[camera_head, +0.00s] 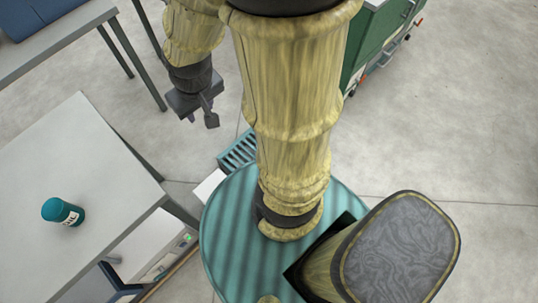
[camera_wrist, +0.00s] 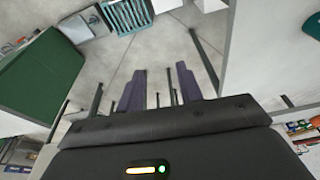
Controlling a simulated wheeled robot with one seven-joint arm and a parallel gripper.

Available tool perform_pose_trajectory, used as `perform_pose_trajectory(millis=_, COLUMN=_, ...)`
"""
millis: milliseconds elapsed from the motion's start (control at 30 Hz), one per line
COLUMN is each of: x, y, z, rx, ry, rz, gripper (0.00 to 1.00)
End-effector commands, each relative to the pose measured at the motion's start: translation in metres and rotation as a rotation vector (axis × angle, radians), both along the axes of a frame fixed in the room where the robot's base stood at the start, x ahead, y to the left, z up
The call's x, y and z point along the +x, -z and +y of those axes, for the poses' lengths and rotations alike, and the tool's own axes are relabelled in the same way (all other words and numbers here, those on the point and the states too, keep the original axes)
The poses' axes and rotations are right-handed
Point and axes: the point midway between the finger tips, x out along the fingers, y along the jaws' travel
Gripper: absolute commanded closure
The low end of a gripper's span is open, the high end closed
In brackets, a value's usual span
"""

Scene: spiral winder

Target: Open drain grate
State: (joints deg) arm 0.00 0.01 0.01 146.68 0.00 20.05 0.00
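The drain grate (camera_head: 236,152) is a teal slatted panel at floor level, just left of my arm in the head view. My arm and my round teal base hide part of it. In the wrist view the grate (camera_wrist: 126,15) shows at the top edge, partly cut off, with pale plates beside it. I cannot tell whether it is lifted at all. My gripper (camera_head: 208,112) hangs in the air at the upper left of the head view, apart from the grate. In the wrist view my gripper (camera_wrist: 160,86) has its two dark fingers apart with nothing between them.
A grey table (camera_head: 92,165) with a teal labelled can (camera_head: 62,212) stands at the left. Another table (camera_head: 62,38) is at the upper left. A green cabinet (camera_head: 376,38) stands behind my arm; it also shows in the wrist view (camera_wrist: 42,75). The concrete floor at right is clear.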

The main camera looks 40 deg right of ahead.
Motion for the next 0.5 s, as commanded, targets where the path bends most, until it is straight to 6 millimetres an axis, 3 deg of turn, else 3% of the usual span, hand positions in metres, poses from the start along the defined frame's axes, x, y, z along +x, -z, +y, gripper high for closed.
perform_pose_trajectory(millis=267, x=0.002, y=0.008, z=-0.002, rx=0.001, ry=0.013, rz=0.001, gripper=0.59)
perform_pose_trajectory(millis=367, x=0.006, y=0.027, z=-0.008, rx=0.004, ry=0.045, rz=0.004, gripper=0.59)
perform_pose_trajectory(millis=500, x=0.016, y=0.07, z=-0.024, rx=0.014, ry=0.135, rz=0.014, gripper=0.59)
